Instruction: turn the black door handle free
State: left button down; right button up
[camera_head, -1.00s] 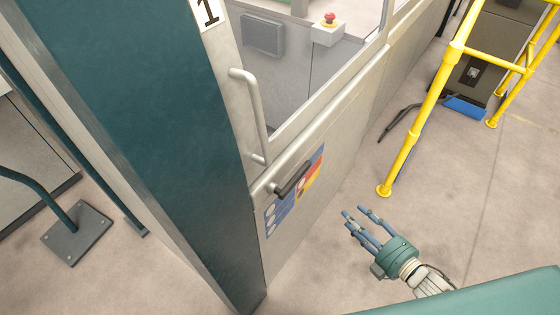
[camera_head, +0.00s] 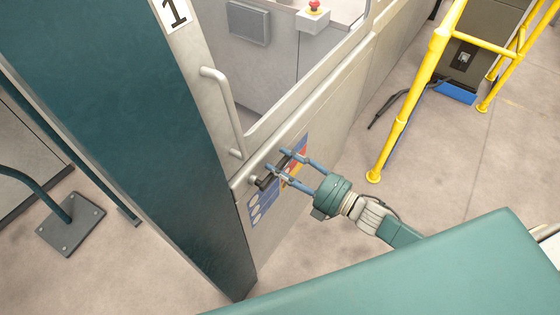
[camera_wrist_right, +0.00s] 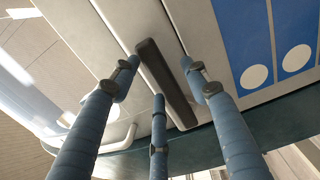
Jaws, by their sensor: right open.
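The black door handle (camera_head: 272,173) sits on the pale door (camera_head: 310,135), below the grey grab bar (camera_head: 224,112). In the right wrist view the black handle (camera_wrist_right: 163,78) is a dark bar lying between my spread fingers. My right gripper (camera_head: 280,166) is open at the handle, with fingers on either side of it. In the wrist view the right gripper (camera_wrist_right: 160,85) shows two fingers on the sides and one below the bar. I cannot tell whether any finger touches it. My left gripper is not in view.
Yellow railings (camera_head: 405,110) stand on the right. A red emergency button (camera_head: 314,6) is behind the door.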

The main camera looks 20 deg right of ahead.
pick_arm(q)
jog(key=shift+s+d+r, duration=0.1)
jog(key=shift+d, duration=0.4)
pick_arm(e)
jog(key=shift+w+a, duration=0.25)
jog(key=shift+w, duration=0.1)
grip_shut()
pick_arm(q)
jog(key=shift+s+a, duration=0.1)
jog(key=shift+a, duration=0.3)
pick_arm(e)
jog(key=shift+f, duration=0.1)
